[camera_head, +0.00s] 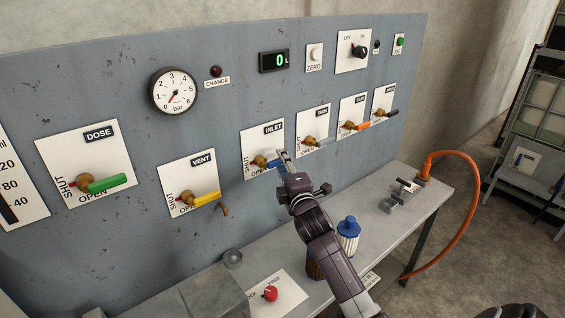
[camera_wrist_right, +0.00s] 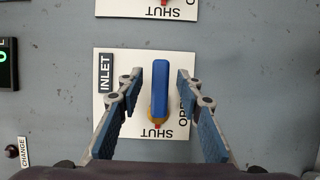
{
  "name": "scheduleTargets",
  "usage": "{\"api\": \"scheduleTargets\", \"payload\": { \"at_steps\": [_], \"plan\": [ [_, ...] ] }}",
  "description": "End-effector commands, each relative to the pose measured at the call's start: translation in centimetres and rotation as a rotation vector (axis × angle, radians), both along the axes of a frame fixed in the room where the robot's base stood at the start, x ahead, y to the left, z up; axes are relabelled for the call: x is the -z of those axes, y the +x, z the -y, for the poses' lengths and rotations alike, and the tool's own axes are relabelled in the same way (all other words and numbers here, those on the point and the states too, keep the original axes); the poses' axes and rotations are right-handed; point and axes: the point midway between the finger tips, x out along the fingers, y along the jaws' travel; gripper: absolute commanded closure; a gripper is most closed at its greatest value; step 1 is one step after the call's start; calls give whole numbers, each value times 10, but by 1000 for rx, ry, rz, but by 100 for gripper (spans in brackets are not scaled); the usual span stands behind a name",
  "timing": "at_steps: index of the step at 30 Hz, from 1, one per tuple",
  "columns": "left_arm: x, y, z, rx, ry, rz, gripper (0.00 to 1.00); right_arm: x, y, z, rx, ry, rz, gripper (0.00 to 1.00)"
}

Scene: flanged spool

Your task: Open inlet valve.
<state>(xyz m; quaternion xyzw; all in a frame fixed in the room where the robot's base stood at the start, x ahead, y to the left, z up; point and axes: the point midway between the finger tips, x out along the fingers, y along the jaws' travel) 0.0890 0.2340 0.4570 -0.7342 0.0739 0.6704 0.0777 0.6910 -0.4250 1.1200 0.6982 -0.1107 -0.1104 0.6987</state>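The inlet valve has a blue lever (camera_head: 264,162) on a brass body, on a white plate marked INLET (camera_head: 258,137) on the grey panel. The lever points to the right in the head view; in the right wrist view the blue lever (camera_wrist_right: 160,85) points up, and a small red mark at its base lies by SHUT. OPEN is printed along the plate's right side there. My right gripper (camera_head: 286,163) is at the valve, open, its fingers on either side of the lever with gaps. My left gripper is not in view.
The vent valve (camera_head: 200,198) with yellow lever and dose valve (camera_head: 103,184) with green lever are left of the inlet. Several more valves, such as one with an orange lever (camera_head: 357,126), are right. A blue-capped bottle (camera_head: 348,233) stands on the bench below my right arm.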

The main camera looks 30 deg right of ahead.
Motion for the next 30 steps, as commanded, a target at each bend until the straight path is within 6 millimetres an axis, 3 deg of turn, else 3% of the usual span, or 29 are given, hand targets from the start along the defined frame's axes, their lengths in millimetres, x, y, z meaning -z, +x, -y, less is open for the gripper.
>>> {"api": "scheduleTargets", "payload": {
  "at_steps": [8, 17, 30],
  "plan": [
    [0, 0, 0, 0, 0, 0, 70, 1, 1, 0, 0, 1, -1, 67],
    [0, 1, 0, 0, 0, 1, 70, 1, 1, 0, 0, 1, -1, 100],
    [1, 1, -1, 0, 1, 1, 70, 1, 1, 0, 0, -9, -1, 100]
  ]
}}
